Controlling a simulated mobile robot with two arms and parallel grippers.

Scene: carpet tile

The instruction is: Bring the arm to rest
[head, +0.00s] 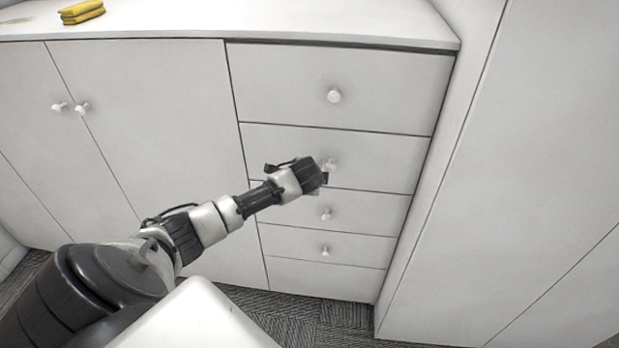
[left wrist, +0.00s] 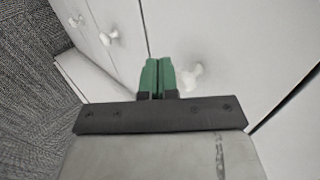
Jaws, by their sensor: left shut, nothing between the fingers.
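My left arm (head: 215,222) reaches in from the lower left of the head view, toward the drawer stack. Its gripper (head: 325,178) is in front of the second drawer from the top, close to that drawer's knob (head: 331,165). In the left wrist view the green fingers (left wrist: 157,76) are shut together with nothing between them. A white knob (left wrist: 189,77) shows just right of the fingers; I cannot tell whether they touch it. My right gripper is in neither view.
The white cabinet has a stack of shut drawers (head: 345,75) and doors (head: 160,90) to the left. A yellow object (head: 82,12) lies on the countertop (head: 250,22). A tall white panel (head: 500,180) stands at the right. Grey carpet (head: 305,318) shows below.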

